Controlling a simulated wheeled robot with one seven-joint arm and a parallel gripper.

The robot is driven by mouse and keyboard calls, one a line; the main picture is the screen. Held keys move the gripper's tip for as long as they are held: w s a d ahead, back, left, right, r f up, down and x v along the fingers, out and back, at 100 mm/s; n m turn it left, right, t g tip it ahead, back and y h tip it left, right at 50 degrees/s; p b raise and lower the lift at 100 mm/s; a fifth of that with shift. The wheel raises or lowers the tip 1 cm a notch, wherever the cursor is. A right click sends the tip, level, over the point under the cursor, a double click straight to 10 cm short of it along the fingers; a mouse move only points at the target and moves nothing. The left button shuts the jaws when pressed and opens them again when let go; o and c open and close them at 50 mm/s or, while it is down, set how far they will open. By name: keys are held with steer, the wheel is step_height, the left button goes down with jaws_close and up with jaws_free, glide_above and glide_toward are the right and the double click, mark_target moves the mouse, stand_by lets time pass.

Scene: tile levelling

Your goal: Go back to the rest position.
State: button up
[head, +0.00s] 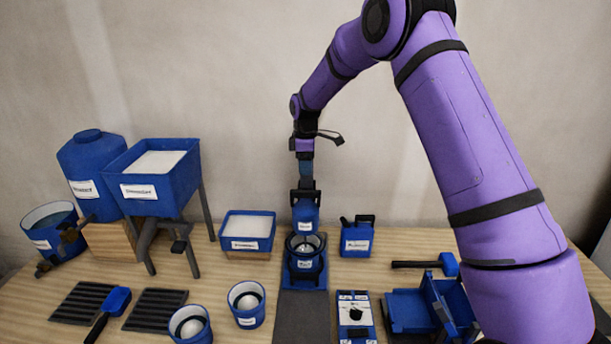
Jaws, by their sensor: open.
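My gripper (305,190) is at the end of my purple arm, pointing straight down over the middle of the table. It is open. Its fingers are small and dark here, close above or beside the top of a blue labelled device (305,213). I cannot tell whether they touch it. The device has a round dark-rimmed bowl (304,244) at its front with something pale inside, and it stands on a blue base.
The wooden table (225,285) holds a hopper (168,190) on legs and a blue tank (92,170) at left. Two cups (246,303) (190,325) stand in front. A white-filled tray (247,232), blue can (357,238), mallet (447,264) and switch box (356,315) surround the device.

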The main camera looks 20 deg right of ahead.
steer(key=shift+r, duration=0.35)
steer(key=s+d+r+m+t, duration=0.1)
steer(key=s+d+r+m, duration=0.15)
steer(key=s+r, duration=0.8)
steer(key=s+d+r+m+t, duration=0.15)
steer(key=s+r+m, duration=0.25)
steer(key=s+r, duration=0.65)
steer(key=s+d+r+m+t, duration=0.1)
steer(key=s+m, duration=0.3)
steer(key=s, duration=1)
steer(key=s+d+r+m+t, duration=0.1)
steer(key=s+m, duration=0.3)
steer(key=s, duration=0.9)
steer(key=shift+s+d+t, duration=0.35)
steer(key=shift+d, duration=0.2)
